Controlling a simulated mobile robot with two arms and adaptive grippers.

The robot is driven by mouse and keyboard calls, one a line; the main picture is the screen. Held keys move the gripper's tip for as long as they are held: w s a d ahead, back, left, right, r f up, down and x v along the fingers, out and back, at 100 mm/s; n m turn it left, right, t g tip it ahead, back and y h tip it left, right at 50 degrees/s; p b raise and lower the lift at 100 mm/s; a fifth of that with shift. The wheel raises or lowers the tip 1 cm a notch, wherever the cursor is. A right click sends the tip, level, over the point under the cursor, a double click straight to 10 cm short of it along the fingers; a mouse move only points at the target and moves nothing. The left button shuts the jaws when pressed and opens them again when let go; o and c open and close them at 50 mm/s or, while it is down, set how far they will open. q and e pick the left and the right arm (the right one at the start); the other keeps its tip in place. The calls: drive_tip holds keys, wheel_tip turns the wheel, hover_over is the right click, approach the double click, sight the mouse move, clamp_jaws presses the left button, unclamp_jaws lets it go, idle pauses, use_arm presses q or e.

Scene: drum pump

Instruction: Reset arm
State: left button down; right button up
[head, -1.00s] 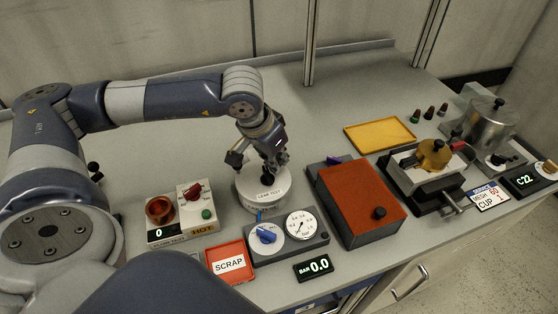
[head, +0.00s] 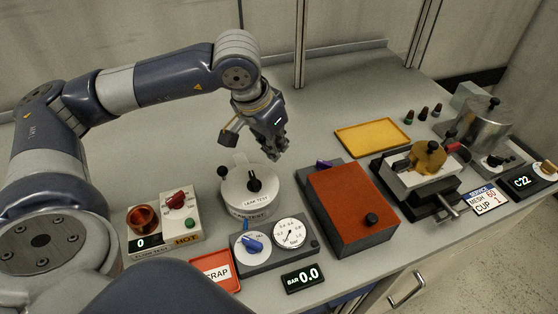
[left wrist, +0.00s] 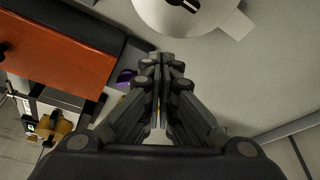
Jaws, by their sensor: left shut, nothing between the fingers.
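My left arm comes in from the left in the head view. My left gripper (head: 277,155) is shut and empty, raised above the bench just behind and to the right of the white round leak test pot (head: 245,200). The pot has a lid with a black knob (head: 255,181). In the left wrist view the shut fingers (left wrist: 160,62) point toward the bench, with the white lid (left wrist: 172,18) at the top edge, apart from the fingers. My right gripper is not in view.
An orange-topped box (head: 350,207), a yellow tray (head: 372,138) and a vise-like fixture (head: 425,175) stand to the right. A hot unit (head: 165,222), a red scrap tray (head: 216,271) and a gauge panel (head: 273,247) lie in front. The bench (head: 330,90) behind is clear.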

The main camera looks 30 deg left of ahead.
use_arm(q)
drive_tip(key=v, duration=0.5)
drive_tip(key=shift+s+a, duration=0.1)
drive_tip(key=shift+a, duration=0.3)
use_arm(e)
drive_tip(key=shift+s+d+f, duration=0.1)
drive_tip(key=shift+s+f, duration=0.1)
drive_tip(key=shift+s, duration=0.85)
